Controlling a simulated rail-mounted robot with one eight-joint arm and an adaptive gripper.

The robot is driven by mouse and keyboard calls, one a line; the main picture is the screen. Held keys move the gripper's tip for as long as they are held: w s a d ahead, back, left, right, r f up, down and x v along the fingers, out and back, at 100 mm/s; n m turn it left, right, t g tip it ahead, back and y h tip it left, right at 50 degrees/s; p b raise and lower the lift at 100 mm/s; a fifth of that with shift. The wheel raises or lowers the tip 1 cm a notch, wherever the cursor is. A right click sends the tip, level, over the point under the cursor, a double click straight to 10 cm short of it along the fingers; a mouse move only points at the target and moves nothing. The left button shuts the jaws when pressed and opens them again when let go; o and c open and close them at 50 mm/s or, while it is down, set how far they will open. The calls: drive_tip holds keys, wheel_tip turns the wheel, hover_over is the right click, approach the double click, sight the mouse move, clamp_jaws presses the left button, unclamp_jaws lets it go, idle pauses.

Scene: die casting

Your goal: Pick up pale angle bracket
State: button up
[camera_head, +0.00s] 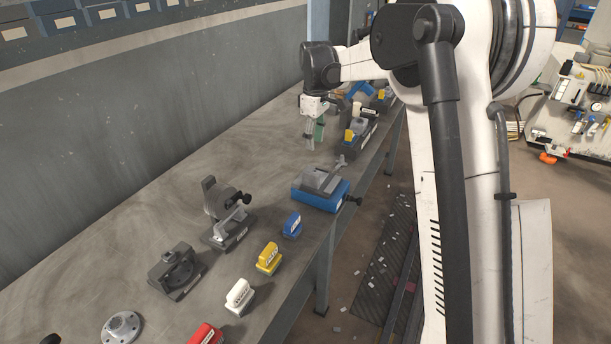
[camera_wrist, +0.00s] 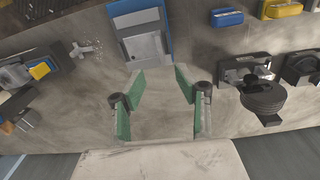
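My gripper (camera_head: 314,132) hangs above the bench, behind and a little left of a blue vise-like fixture (camera_head: 318,196). In the wrist view its green-padded fingers (camera_wrist: 160,84) stand wide apart with only bare bench between them. A pale grey piece (camera_head: 321,180) lies on top of the blue fixture; it also shows in the wrist view (camera_wrist: 145,46), beyond the fingertips. It may be the pale angle bracket, but its shape is too small to be sure. A small grey metal part (camera_wrist: 84,49) lies beside the fixture.
Blue (camera_head: 292,224), yellow (camera_head: 268,258), white (camera_head: 239,296) and red (camera_head: 206,334) blocks line the bench's front edge. A dark clamp-like device (camera_head: 228,213) and a dark ring block (camera_head: 177,271) stand left of them. Other fixtures (camera_head: 361,130) stand behind. The bench's wall side is clear.

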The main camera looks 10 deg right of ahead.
sight(311, 173)
drive_tip(key=f, duration=1)
drive_tip(key=w+f, duration=0.1)
drive_tip(key=f, duration=0.4)
drive_tip(key=shift+a+p, duration=0.35)
clamp_jaws()
